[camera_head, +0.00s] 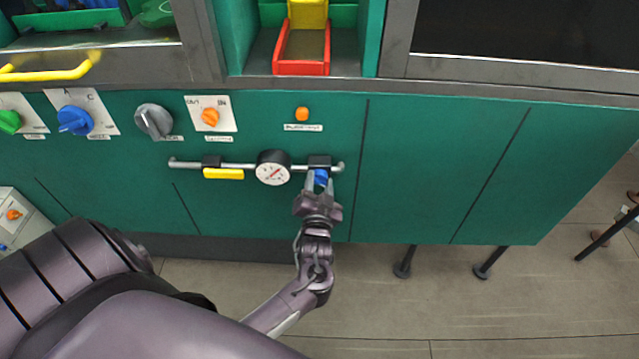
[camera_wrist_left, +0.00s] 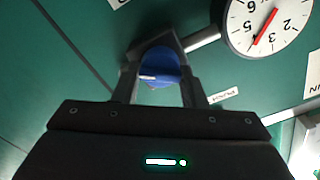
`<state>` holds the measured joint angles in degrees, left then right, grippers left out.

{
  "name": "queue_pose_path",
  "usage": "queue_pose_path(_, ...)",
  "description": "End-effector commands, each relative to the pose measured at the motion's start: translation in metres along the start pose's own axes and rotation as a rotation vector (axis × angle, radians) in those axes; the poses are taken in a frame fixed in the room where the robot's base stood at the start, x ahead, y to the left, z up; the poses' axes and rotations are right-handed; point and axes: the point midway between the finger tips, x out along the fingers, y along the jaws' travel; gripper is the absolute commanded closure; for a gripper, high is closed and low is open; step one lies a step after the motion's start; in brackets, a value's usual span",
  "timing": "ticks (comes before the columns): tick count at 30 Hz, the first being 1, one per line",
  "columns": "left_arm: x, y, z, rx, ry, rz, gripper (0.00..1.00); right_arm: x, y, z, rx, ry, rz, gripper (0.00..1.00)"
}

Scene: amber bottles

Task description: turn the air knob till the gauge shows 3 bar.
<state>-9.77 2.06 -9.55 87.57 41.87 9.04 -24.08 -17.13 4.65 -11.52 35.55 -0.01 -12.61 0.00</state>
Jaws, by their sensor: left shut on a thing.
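The air knob is a small blue knob (camera_head: 321,178) at the right end of a metal pipe on the green panel. My left gripper (camera_head: 319,187) is shut on it; the knob also shows between its fingers in the left wrist view (camera_wrist_left: 158,68). The round white gauge (camera_head: 273,168) with a black rim sits on the pipe just left of the knob. In the left wrist view the gauge (camera_wrist_left: 292,30) appears turned and partly cut off. Its red needle lies between the 5 and the 3, about where 4 is. My right gripper is not in view.
A yellow lever (camera_head: 223,174) is on the pipe left of the gauge. Above are an orange button (camera_head: 302,114), an orange switch (camera_head: 210,117), a grey knob (camera_head: 154,121) and a larger blue knob (camera_head: 75,120). The panel right of the pipe is bare.

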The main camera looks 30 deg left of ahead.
Motion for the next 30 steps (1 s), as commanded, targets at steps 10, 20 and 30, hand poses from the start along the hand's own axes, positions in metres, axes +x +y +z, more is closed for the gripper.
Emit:
queue_pose_path(10,-0.0004,-0.0005,0.0001,-0.234,-0.002,-0.001,0.85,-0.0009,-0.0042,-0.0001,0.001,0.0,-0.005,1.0)
queue_pose_path(20,-0.0005,-0.0012,0.0009,-0.527,-0.002,-0.001,0.85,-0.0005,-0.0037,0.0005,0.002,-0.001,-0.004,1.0)
queue_pose_path(30,-0.0005,-0.002,0.0014,-0.744,-0.001,-0.001,0.85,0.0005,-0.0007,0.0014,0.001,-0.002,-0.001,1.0)
